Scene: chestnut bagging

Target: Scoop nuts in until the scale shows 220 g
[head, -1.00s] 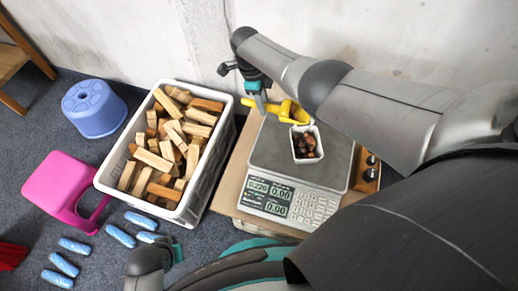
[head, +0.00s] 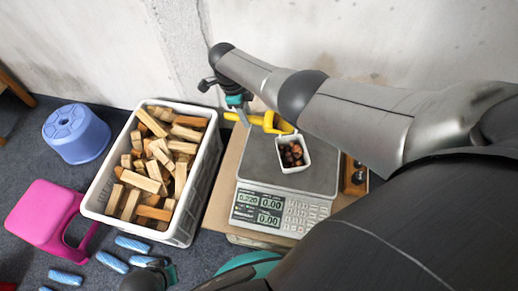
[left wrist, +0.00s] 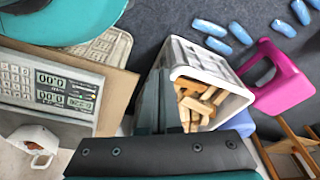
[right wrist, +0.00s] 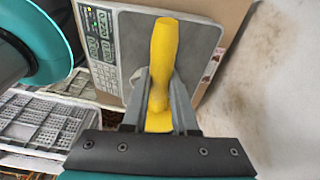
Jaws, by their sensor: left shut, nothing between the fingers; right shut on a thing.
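The scale (head: 262,172) has a grey plate, and its top-left display appears to read 0.220. A white square tub (head: 293,167) holding brown nuts (head: 291,154) stands on the plate; it also shows in the left wrist view (left wrist: 28,135). My right gripper (head: 241,112) is shut on the yellow scoop (head: 270,121), just behind the tub. The scoop handle fills the middle of the right wrist view (right wrist: 162,60); whether nuts are in the scoop is hidden. My left gripper (head: 165,272) is shut and empty at the bottom of the head view, low left of the scale.
A white crate (head: 205,170) of wooden blocks stands left of the scale. Beyond it are a blue stool (head: 76,133), a pink stool (head: 45,215) and several blue rolls (head: 112,262) on the carpet. A wooden holder (head: 354,176) sits right of the scale. A wall (head: 290,40) closes the back.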

